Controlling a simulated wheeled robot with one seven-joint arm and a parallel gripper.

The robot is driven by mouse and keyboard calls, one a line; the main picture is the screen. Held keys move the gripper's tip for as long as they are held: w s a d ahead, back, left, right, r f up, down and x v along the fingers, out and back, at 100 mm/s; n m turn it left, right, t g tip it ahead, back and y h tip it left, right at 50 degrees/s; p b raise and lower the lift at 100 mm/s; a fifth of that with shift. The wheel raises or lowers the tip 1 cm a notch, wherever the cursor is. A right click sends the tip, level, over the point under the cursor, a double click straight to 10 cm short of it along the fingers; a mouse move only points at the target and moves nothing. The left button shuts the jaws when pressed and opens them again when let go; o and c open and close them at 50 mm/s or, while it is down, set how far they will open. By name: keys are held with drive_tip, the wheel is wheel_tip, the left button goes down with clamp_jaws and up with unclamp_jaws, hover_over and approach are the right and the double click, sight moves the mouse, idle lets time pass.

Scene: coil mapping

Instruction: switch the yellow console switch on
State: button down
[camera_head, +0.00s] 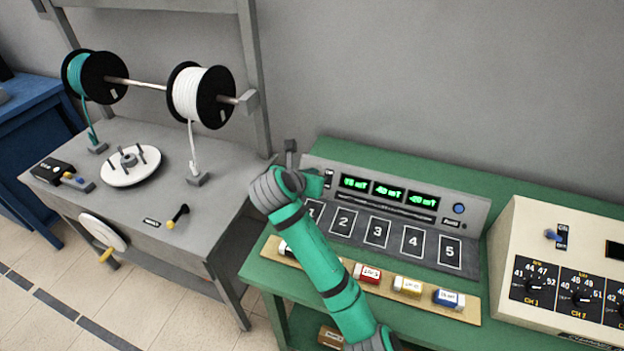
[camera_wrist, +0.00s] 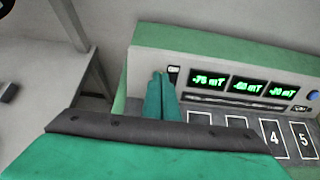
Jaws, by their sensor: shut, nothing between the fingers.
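The grey sloped console (camera_head: 466,215) stands on a green table and has three lit green readouts. A small dark switch plate with a white label (camera_wrist: 173,72) is at its upper left, left of the readouts; it also shows in the head view (camera_head: 328,177). No yellow lever shows on it; the fingers hide part of this spot. My gripper (camera_wrist: 161,76) is shut and empty, its green fingertips at the plate's lower left edge. In the head view my gripper (camera_head: 315,184) is by the console's upper left corner. I cannot tell whether it touches.
Numbered slots (camera_head: 376,232) cover the console's lower face. Small labelled blocks (camera_head: 407,286) lie on a board in front. A cream box with a blue switch (camera_head: 553,236) and dials is at right. A grey bench with spools (camera_head: 203,95) is at left.

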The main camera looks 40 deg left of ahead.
wheel_tip(320, 180, up, 7)
drive_tip(key=s, duration=0.1)
drive_tip(key=shift+s+d, duration=0.4)
drive_tip(key=shift+a+f, duration=0.1)
